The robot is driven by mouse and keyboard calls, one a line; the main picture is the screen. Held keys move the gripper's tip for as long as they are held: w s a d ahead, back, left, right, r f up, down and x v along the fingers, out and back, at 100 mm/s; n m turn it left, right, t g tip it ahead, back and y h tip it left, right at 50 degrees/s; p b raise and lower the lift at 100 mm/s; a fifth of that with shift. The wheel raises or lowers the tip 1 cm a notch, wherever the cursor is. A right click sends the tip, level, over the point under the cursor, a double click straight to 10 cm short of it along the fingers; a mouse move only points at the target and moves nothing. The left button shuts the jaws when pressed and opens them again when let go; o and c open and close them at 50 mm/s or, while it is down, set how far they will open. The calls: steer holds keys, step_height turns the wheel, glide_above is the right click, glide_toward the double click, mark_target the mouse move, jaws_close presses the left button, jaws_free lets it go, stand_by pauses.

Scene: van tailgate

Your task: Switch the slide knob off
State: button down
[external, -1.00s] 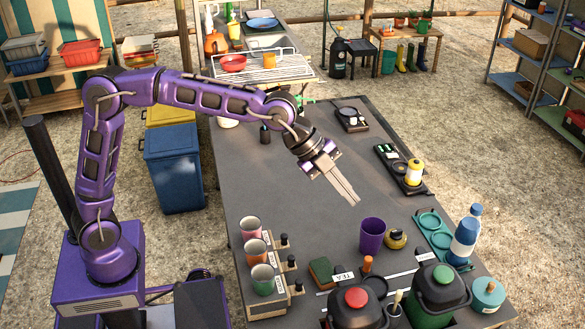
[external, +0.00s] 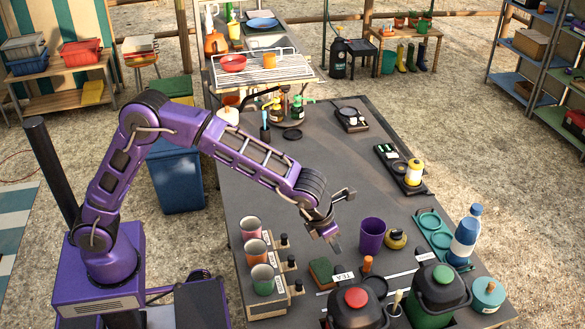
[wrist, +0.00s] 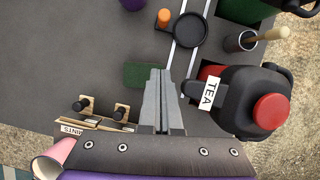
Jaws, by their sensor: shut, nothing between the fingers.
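No part is clearly readable as the slide knob. A small dark panel with white marks (external: 387,153) lies on the table's right side, by a yellow lantern (external: 413,172); its details are too small to tell. Short black knobs (external: 291,261) stand beside the paint cups; two black knobs (wrist: 120,112) also show in the wrist view. My gripper (external: 336,245) points down over the table's near half, left of the purple cup (external: 372,235). In the wrist view my gripper (wrist: 158,72) is shut and empty, its fingers covering part of a green sponge (wrist: 144,76).
A red-topped black canister labelled TEA (external: 356,298) and a green-topped one (external: 442,275) stand at the near edge. An orange-topped peg (external: 367,263) stands behind the TEA label. A bottle (external: 465,238) is at the right. The table's middle is clear.

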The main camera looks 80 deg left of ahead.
steer(key=b, duration=0.2)
glide_toward(363, 269)
steer(key=s+f, duration=0.1)
steer(key=f, duration=0.1)
steer(key=s+f, duration=0.1)
steer(key=s, duration=0.1)
steer(key=shift+d+f, duration=0.25)
steer(key=shift+f, duration=0.1)
steer(key=w, duration=0.3)
steer(key=shift+a+f, duration=0.25)
steer(key=shift+w+a, duration=0.1)
steer(key=shift+w, duration=0.5)
steer(key=shift+w+r+p, duration=0.15)
steer(key=shift+w+p, duration=0.05)
steer(key=shift+p, duration=0.1)
steer(key=w+p, duration=0.6)
steer(key=w, duration=0.2)
steer(key=shift+w+p, duration=0.35)
steer(key=shift+w, duration=0.05)
steer(key=shift+w+p, duration=0.65)
steer(key=shift+w, duration=0.55)
